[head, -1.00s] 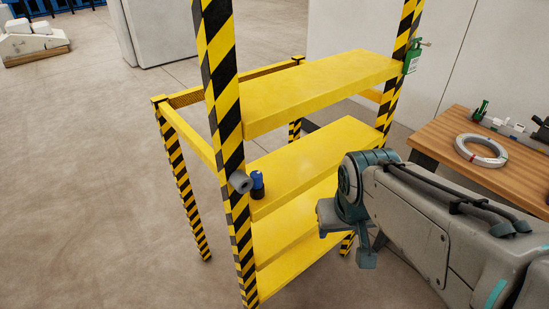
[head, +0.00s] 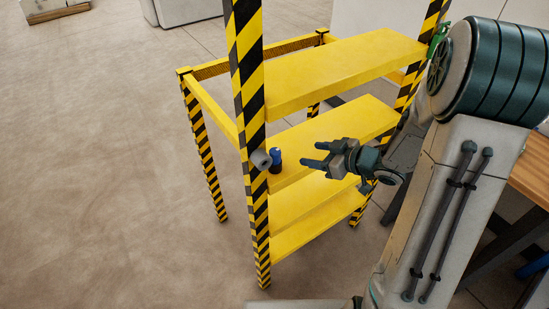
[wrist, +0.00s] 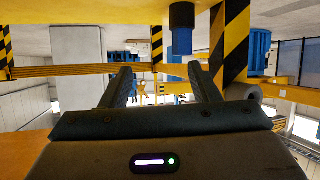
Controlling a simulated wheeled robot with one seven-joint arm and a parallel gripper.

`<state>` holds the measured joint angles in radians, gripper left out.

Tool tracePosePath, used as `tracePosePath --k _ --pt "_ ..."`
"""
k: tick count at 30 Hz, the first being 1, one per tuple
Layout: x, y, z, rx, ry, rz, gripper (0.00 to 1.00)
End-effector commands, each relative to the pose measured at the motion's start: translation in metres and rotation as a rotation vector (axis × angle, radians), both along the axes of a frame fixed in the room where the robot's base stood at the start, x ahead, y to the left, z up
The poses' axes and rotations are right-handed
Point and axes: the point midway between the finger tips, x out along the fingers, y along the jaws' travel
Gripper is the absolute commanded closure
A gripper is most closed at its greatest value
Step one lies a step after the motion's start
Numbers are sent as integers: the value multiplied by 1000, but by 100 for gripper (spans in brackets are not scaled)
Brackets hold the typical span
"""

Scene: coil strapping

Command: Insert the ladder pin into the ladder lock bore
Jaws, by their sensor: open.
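The ladder pin (head: 275,160), a blue cylinder with a dark section, stands upright on a yellow step near the striped front post. The lock bore appears to be the grey tube (head: 261,159) on that post, just left of the pin. My gripper (head: 314,155) is open and empty, to the right of the pin, its fingers pointing left towards it. The wrist view looks upside down; there the pin (wrist: 182,30) hangs at top centre, beyond and above the fingers (wrist: 160,72). The grey tube (wrist: 245,92) shows right of the fingers.
The yellow ladder (head: 345,70) has several steps and striped posts (head: 247,70). One step lies above the pin's step, others below. A wooden workbench (head: 530,172) stands at right, partly behind my arm. Open floor (head: 110,130) lies left of the ladder.

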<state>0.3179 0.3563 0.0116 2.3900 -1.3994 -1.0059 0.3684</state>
Motion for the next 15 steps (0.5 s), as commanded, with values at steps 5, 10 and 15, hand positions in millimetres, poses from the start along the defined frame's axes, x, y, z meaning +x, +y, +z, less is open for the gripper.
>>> tracePosePath --k 5,10,15 --pt "-10 13 -1 79 15 77 44" --pt "2 36 -11 87 17 90 44" --pt "19 61 -23 85 16 87 44"
